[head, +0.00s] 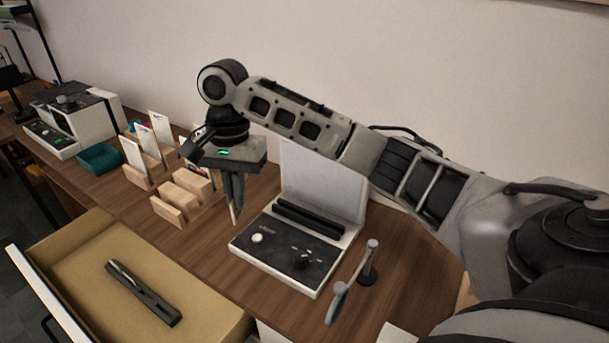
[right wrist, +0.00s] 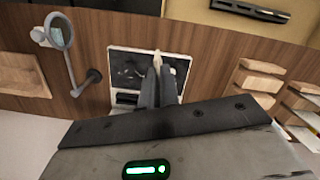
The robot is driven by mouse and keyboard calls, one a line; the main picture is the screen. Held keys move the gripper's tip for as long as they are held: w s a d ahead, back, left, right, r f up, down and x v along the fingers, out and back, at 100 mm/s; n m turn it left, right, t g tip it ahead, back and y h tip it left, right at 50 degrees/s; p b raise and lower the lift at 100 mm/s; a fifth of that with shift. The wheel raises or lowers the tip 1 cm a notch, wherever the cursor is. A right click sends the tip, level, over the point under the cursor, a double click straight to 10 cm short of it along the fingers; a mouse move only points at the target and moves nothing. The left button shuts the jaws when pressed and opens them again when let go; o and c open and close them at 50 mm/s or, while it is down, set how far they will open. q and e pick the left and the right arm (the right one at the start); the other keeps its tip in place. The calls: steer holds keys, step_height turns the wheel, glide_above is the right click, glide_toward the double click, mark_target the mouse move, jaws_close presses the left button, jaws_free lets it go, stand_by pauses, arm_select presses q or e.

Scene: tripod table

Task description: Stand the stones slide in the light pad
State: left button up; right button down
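The light pad (head: 285,243) appears to be the white-edged unit with a black top, a knob, dark ridges and an upright white panel (head: 322,180). It also shows in the right wrist view (right wrist: 125,68). Several white slides (head: 134,155) stand in wooden racks to its left; their pictures are too small to identify the stones slide. My right gripper (head: 234,205) points down between the racks and the pad, its fingers close together. A narrow pale strip shows at the fingertips (right wrist: 158,70); I cannot tell whether it is held. My left gripper is out of view.
Wooden racks (head: 172,212) stand left of the pad, with a green tray (head: 100,158) and a white machine (head: 90,112) beyond. A magnifier on a stand (head: 338,300) is at the pad's right. An open drawer (head: 200,300) holds a dark object (head: 145,294).

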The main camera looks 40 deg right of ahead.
steer(key=w+d+f+m+t, duration=0.15)
steer(key=w+d+m, duration=0.25)
steer(key=d+m, duration=0.6)
steer(key=m, duration=1.2)
glide_toward(299, 207)
steer(key=s+a, duration=0.1)
steer(key=s, duration=0.2)
steer(key=shift+s+a+f+t+h, duration=0.1)
steer(key=shift+f+t+h, duration=0.1)
steer(key=shift+f, duration=0.5)
steer(key=shift+a+f+t+h, duration=0.1)
steer(key=shift+f+t+h, duration=0.1)
steer(key=shift+f, duration=0.5)
steer(key=shift+w, duration=0.2)
steer(key=shift+f, duration=0.15)
steer(key=shift+f, duration=1.35)
